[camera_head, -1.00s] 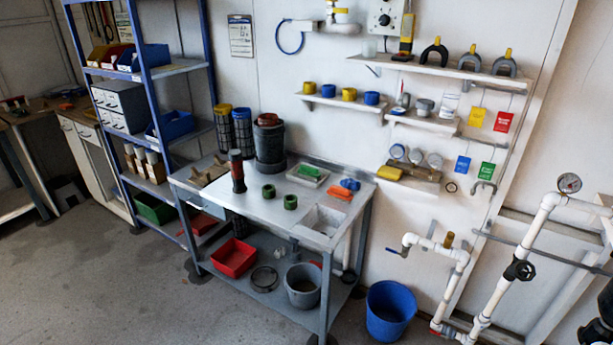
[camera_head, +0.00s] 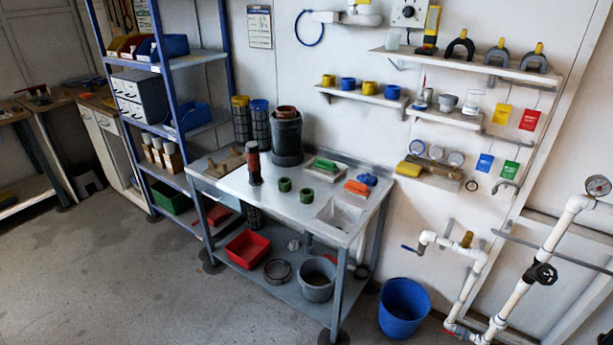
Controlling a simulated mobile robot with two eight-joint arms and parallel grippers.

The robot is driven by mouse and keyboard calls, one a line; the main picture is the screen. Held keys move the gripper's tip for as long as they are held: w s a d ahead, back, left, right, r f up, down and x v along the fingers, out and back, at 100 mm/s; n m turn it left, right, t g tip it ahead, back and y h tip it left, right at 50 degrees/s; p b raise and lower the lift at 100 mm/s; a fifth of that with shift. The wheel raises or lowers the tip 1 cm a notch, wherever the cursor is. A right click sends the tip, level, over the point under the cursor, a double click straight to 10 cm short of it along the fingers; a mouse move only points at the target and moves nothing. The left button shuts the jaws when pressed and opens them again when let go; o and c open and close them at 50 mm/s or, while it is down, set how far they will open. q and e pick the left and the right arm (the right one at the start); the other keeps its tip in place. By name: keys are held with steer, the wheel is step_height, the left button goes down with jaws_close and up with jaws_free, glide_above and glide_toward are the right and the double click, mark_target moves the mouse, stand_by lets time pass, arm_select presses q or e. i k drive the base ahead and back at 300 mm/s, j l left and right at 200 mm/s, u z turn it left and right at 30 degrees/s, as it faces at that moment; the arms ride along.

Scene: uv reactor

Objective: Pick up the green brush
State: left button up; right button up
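A green brush (camera_head: 325,164) lies in a small pale tray (camera_head: 318,174) towards the back of the metal bench (camera_head: 290,207). An orange brush-like item (camera_head: 357,187) and a blue item (camera_head: 368,179) lie to its right. Two green rings (camera_head: 284,185) sit in front of it, to the left. Neither of my grippers shows in the head view.
A sink (camera_head: 340,215) is set in the bench's right end. A blue bucket (camera_head: 404,308) stands on the floor to the right. The floor at front left is clear.

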mark_target(327, 166)
steer(key=i+j+u, duration=0.1)
steer(key=i+j, duration=0.2)
steer(key=i, duration=0.4)
steer(key=i+j, duration=0.25)
steer(key=i, duration=0.45)
steer(key=i+j+u, duration=0.15)
steer(key=i, duration=0.55)
steer(key=i+j+u, duration=0.1)
steer(key=i, duration=0.65)
steer(key=j, duration=0.1)
